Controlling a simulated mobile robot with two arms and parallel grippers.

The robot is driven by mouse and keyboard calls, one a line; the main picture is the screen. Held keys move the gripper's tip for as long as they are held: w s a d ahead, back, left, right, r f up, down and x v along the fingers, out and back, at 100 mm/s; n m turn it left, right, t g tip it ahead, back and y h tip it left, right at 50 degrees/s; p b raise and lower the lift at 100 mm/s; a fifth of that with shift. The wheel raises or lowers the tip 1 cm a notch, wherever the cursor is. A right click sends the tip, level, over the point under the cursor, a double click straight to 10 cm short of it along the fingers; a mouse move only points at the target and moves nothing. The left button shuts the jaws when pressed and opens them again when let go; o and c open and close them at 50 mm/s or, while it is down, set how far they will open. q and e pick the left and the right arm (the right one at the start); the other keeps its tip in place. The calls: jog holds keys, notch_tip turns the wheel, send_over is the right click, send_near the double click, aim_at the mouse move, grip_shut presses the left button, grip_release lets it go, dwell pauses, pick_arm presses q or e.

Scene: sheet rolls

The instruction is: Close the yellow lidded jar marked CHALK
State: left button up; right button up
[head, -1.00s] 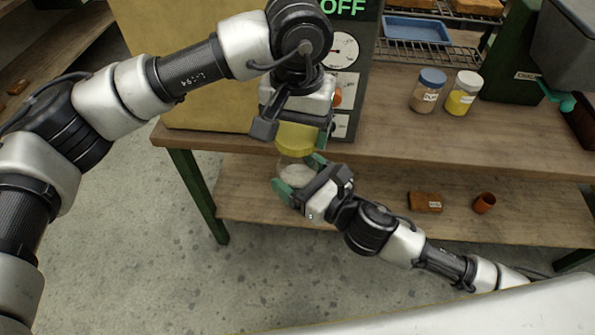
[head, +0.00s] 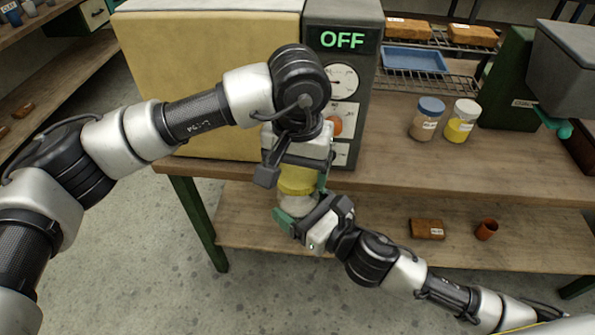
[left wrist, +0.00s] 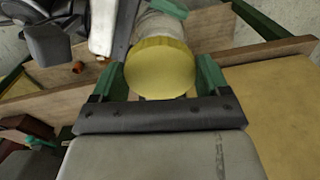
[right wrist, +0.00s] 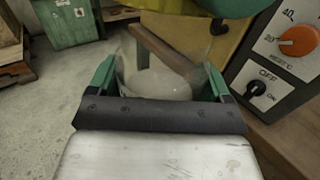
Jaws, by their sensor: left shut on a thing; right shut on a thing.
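The yellow lid (head: 297,183) is between the fingers of my left gripper (head: 294,178), which is shut on it from above. It fills the space between the fingers in the left wrist view (left wrist: 160,70). The clear jar (head: 292,203) with white contents is held by my right gripper (head: 303,208), shut on its sides below the lid. The jar body also shows in the right wrist view (right wrist: 160,85). The lid is right over the jar's mouth; I cannot tell whether it touches the rim. No CHALK marking is readable.
The oven-like box with an OFF display (head: 342,40) stands just behind the grippers. A blue-lidded jar (head: 426,122) and a white-lidded jar (head: 461,124) stand on the bench (head: 390,165).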

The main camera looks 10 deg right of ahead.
aim_at(298, 204)
pick_arm(q)
jog(key=shift+f, duration=0.9)
jog(key=shift+f, duration=0.55)
pick_arm(e)
jog(key=c, duration=0.5)
pick_arm(q)
jog(key=m, duration=0.4)
jog(key=shift+m, duration=0.4)
pick_arm(e)
jog(key=shift+o, duration=0.2)
pick_arm(q)
jog(key=m, duration=0.5)
jog(key=shift+w+a, duration=0.1)
jog(key=shift+w, duration=0.05)
